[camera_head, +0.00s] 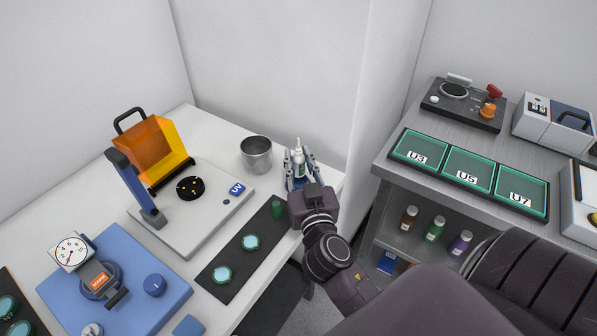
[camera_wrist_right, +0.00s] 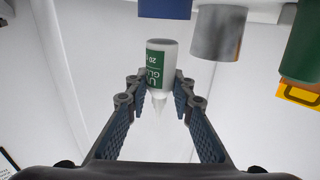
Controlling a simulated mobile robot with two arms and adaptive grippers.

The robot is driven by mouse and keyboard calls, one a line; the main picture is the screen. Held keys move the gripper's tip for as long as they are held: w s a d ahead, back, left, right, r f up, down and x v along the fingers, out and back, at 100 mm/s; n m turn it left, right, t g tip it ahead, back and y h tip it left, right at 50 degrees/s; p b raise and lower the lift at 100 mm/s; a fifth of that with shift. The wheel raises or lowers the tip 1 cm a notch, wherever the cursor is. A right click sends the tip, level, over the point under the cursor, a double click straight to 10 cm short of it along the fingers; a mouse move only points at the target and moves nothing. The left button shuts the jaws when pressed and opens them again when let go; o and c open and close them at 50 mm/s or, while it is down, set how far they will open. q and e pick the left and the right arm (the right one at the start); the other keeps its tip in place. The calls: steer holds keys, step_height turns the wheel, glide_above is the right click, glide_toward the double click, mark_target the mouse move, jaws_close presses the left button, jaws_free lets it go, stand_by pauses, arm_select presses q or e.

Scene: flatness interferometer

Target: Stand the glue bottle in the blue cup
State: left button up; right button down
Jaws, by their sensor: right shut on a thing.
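The glue bottle (camera_head: 300,161) is white with a green label and a pointed nozzle. In the head view it is upright, nozzle up, near the right end of the white table. My right gripper (camera_head: 299,168) is shut on it. The wrist view shows the scene inverted, with the bottle (camera_wrist_right: 161,66) between the fingertips (camera_wrist_right: 160,88). There, a blue thing (camera_wrist_right: 165,9), which looks like the blue cup, is cut off by the top edge, with a gap between it and the bottle's base. In the head view my gripper hides most of that spot. My left gripper is not in view.
A metal cup (camera_head: 256,154) stands left of the bottle. A grey bench (camera_head: 395,181) stands right.

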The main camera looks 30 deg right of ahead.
mark_target(300, 174)
step_height(300, 174, down, 3)
steer(key=shift+f+b, duration=0.1)
steer(key=shift+b, duration=0.35)
steer(key=shift+f, duration=0.3)
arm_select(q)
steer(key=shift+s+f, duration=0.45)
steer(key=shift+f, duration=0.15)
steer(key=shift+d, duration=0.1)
arm_select(e)
steer(key=c, duration=1.7)
jaws_free()
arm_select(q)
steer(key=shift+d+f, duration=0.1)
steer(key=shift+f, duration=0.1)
